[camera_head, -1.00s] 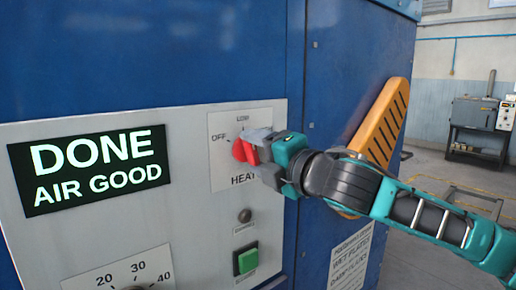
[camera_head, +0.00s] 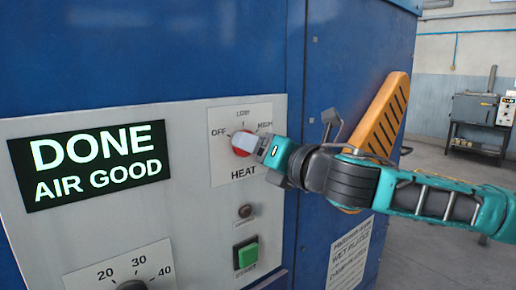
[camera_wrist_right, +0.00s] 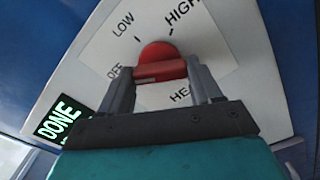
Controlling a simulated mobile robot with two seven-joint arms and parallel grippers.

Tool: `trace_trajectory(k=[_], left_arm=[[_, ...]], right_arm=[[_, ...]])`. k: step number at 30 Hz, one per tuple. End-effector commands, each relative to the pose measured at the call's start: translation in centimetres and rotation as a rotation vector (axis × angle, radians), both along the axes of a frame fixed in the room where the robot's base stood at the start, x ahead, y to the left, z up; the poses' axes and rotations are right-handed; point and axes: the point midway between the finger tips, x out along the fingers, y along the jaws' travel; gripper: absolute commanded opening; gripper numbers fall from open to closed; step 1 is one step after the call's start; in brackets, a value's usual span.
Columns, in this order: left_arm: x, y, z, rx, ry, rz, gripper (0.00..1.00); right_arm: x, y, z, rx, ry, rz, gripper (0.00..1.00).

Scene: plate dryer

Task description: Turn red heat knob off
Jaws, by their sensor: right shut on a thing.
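The red heat knob (camera_head: 240,141) sits on a white label plate marked OFF, LOW and HIGH on the grey control panel. My right gripper (camera_head: 262,147) reaches it from the right, and its fingers partly cover it. In the right wrist view, the red knob (camera_wrist_right: 160,66) lies between the two fingers of the right gripper (camera_wrist_right: 160,80), which are shut on its raised grip. OFF is beside the left finger, with LOW and HIGH above. I cannot tell exactly which mark the knob points to. My left gripper is not in view.
The display (camera_head: 90,160) reads DONE, AIR GOOD. A brown button (camera_head: 245,211) and a green button (camera_head: 246,256) sit below the knob, with a numbered dial (camera_head: 133,285) at bottom left.

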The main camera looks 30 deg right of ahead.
Motion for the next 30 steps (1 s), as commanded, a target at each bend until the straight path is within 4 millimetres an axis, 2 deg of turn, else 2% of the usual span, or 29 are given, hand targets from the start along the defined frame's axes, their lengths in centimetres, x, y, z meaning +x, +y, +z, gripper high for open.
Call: trace_trajectory(k=[17,18,25,30], left_arm=[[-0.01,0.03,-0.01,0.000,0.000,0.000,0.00],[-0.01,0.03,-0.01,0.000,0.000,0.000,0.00],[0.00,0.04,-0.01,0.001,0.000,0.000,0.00],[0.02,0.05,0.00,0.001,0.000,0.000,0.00]], right_arm=[[0.00,0.01,-0.03,-0.036,-0.002,0.001,0.33],[0.00,0.00,-0.02,-0.036,-0.003,0.000,0.66],[0.00,0.01,-0.01,-0.034,-0.003,0.000,0.88],[0.00,0.01,-0.01,-0.033,-0.003,0.000,0.89]])
